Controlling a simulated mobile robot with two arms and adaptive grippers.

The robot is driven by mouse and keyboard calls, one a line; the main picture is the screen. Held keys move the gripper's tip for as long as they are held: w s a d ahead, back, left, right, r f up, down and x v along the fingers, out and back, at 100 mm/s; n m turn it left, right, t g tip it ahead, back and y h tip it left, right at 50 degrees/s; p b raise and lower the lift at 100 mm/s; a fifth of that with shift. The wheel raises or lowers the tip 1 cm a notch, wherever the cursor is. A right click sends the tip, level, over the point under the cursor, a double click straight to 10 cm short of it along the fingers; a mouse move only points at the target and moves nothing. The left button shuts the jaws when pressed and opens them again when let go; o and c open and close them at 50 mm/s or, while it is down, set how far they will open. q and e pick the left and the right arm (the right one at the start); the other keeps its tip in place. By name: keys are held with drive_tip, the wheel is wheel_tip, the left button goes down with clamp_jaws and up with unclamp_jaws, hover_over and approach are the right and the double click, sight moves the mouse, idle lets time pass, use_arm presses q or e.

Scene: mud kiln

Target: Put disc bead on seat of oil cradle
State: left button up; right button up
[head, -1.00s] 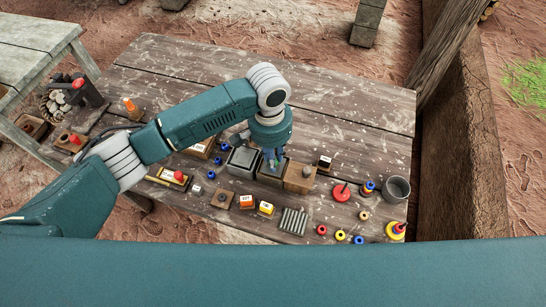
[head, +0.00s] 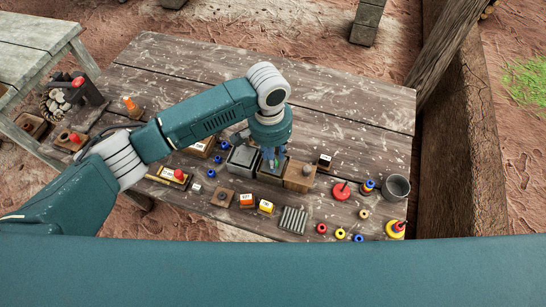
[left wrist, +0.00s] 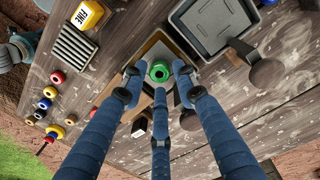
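A green round bead with a dark centre hole (left wrist: 159,72) shows in the left wrist view, over a dark-floored wooden box (left wrist: 158,48). I take it for the disc bead. My left gripper (left wrist: 159,78) points down with its three blue fingers spread around the bead; gaps show at its sides, and I cannot tell whether any finger touches it. In the head view my left gripper (head: 272,160) is low over the box, hiding the bead. I cannot tell for certain which thing is the oil cradle or where its seat is. My right gripper is in neither view.
A grey tray (head: 242,160) stands left of the gripper and a wooden block (head: 299,178) right of it. A grooved plate (head: 293,220), a grey cup (head: 396,188) and several coloured beads lie to the right. The table's far part (head: 330,95) is clear.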

use_arm(q)
wheel_tip(320, 180, up, 11)
drive_tip(key=b, duration=0.1)
drive_tip(key=shift+a, duration=0.2)
idle(0.5)
